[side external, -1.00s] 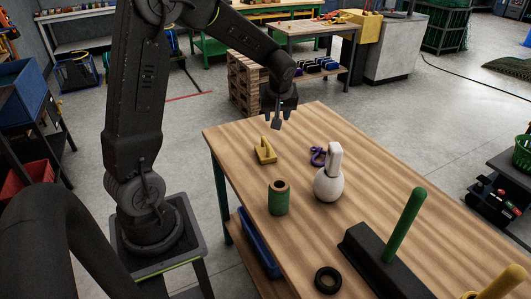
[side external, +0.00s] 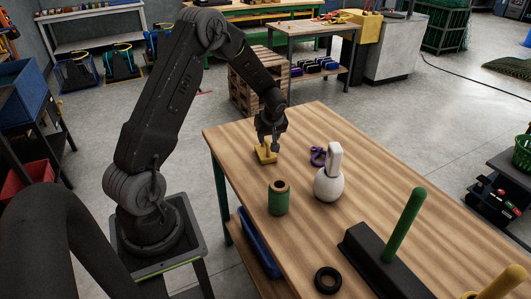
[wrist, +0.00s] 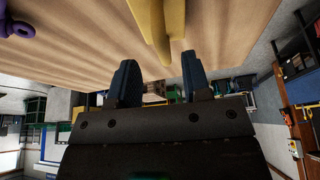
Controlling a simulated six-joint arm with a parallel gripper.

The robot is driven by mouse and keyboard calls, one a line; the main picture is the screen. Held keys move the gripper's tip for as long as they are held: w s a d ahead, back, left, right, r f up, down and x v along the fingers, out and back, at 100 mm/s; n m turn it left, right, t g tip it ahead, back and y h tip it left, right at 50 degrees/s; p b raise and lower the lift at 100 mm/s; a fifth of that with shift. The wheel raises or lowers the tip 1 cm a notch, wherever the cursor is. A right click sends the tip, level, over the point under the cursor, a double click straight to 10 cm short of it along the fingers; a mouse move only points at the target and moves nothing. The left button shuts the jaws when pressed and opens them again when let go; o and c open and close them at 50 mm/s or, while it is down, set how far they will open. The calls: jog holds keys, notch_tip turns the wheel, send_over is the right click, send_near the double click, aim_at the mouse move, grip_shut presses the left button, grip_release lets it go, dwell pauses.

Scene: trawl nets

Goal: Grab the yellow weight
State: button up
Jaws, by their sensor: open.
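The yellow weight (side external: 265,155) sits on the wooden table near its far left edge. It has a flat base with an upright part, which my gripper partly hides in the side view. My gripper (side external: 267,143) points down right above the weight. In the wrist view, the gripper (wrist: 160,82) is open, its two dark fingers apart. The yellow weight (wrist: 162,25) shows at the top of that view, between the lines of the fingers and beyond their tips. I cannot tell whether a finger touches it.
On the wooden table (side external: 310,235) are a purple shackle (side external: 317,157), a white bottle-like float (side external: 329,184), a green spool (side external: 278,200), a black ring (side external: 328,280) and a black block (side external: 370,262) with a green peg (side external: 404,225). The purple shackle is nearest the weight.

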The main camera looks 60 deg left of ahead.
aim_at(266, 141)
jog(key=x, duration=0.4)
jog(key=shift+s+a+f, duration=0.15)
jog(key=shift+a+f, duration=0.1)
grip_shut()
dwell(1.1)
jog(key=shift+r, duration=0.15)
